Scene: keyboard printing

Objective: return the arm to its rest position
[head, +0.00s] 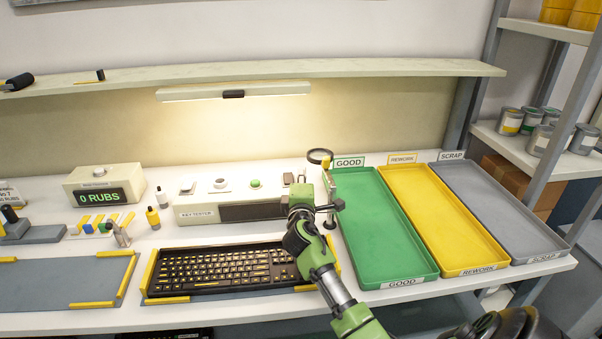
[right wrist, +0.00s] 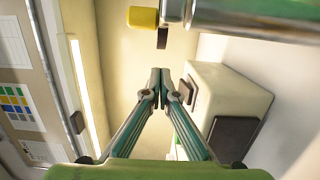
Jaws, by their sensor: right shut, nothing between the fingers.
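My right arm reaches in from the bottom of the head view, green and dark grey. Its right gripper (head: 297,190) is over the bench near the right end of the key tester (head: 195,214). In the right wrist view the two fingers of the gripper (right wrist: 160,74) meet at the tips, with nothing between them. The arm covers the right edge of the keyboard (head: 222,268). My left gripper is out of sight.
A green GOOD tray (head: 385,230), a yellow REWORK tray (head: 440,220) and a grey SCRAP tray (head: 500,212) lie right of the arm. A round magnifier (head: 319,156) stands behind it. A counter box (head: 105,184) and small bottles stand at left.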

